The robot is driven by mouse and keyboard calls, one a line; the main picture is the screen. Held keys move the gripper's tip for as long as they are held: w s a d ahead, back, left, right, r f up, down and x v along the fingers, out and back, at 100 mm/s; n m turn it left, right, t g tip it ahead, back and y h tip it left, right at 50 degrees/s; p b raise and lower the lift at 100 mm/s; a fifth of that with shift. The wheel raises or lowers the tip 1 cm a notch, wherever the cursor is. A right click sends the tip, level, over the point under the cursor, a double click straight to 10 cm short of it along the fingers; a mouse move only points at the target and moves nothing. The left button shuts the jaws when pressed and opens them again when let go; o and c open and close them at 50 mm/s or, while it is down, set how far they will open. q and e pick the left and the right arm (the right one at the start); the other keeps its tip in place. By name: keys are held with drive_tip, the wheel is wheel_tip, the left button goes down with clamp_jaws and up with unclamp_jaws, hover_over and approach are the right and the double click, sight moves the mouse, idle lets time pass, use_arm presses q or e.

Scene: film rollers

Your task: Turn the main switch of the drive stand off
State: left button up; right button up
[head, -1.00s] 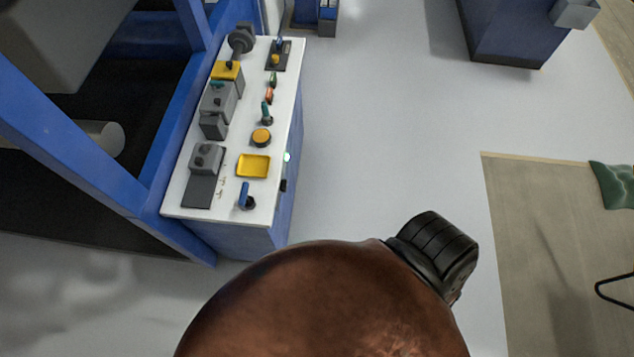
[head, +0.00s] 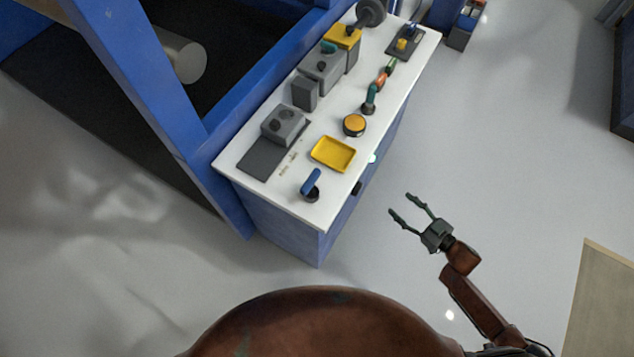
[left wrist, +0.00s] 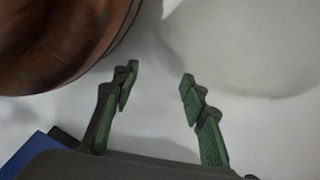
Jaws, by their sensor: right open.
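The drive stand (head: 280,222) is a blue cabinet with a white top at the centre of the head view. A small black switch-like part (head: 357,188) sits on its right side face, below a small pale green light (head: 373,158). I cannot tell its setting. My right gripper (head: 399,203) is open and empty, to the right of the stand and apart from it, its fingers pointing up-left. My left gripper (left wrist: 157,82) shows only in the left wrist view, open and empty above the pale floor.
On the white top stand a blue-handled lever (head: 311,184), a yellow tray (head: 333,154), a round orange-topped button (head: 354,124) and grey boxes (head: 284,124). A blue frame (head: 150,90) borders the stand on the left.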

sight(357, 189)
drive_tip(key=s+a+r+n+g+y+b, duration=0.1)
drive_tip(key=a+r+n+g+y+b, duration=0.25)
drive_tip(key=a+r+y, duration=0.4)
use_arm(q)
drive_tip(key=w+d+r+b, duration=0.1)
drive_tip(key=w+r, duration=0.2)
drive_tip(key=r, duration=0.5)
drive_tip(key=shift+w+d+r, duration=0.25)
drive_tip(key=shift+w+d, duration=0.05)
drive_tip(key=shift+d, duration=0.05)
use_arm(e)
drive_tip(key=w+a+h, duration=0.1)
drive_tip(key=w+a, duration=0.2)
drive_tip(key=a, duration=0.4)
drive_tip(key=shift+w+a+r+t+h, duration=0.2)
drive_tip(key=shift+w+r+t+h, duration=0.05)
drive_tip(key=shift+w+t+h, duration=0.15)
drive_tip(key=shift+c, duration=0.5)
drive_tip(key=c, duration=1.1)
drive_tip(key=shift+o, duration=0.2)
